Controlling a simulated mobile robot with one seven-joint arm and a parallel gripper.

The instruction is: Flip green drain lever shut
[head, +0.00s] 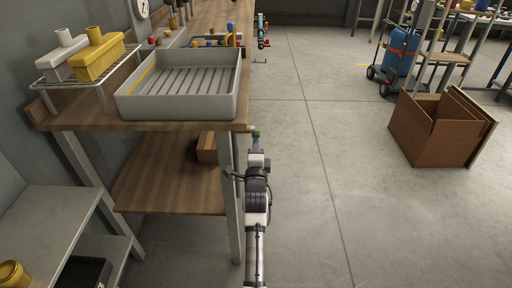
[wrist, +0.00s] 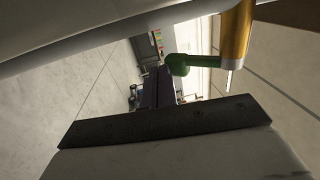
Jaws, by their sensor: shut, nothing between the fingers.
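The green drain lever (wrist: 200,63) shows in the wrist view as a short bar with a rounded end. It sticks out to the left from a brass valve body (wrist: 237,45). In the head view a small green bit of it (head: 256,134) shows at the bench's right edge, and the brass part is hardly visible there. My gripper (wrist: 163,76) is shut and empty, its dark purplish fingers just left of the lever's rounded end. Whether they touch I cannot tell. In the head view my gripper (head: 256,147) is below the bench top's right corner.
A grey ribbed tray (head: 120,104) stands on the wooden bench (head: 75,120), with a wire rack holding yellow and white blocks (head: 95,58) to its left. A bench leg (head: 236,235) is close beside my arm. An open cardboard box (head: 420,135) stands right; the floor between is clear.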

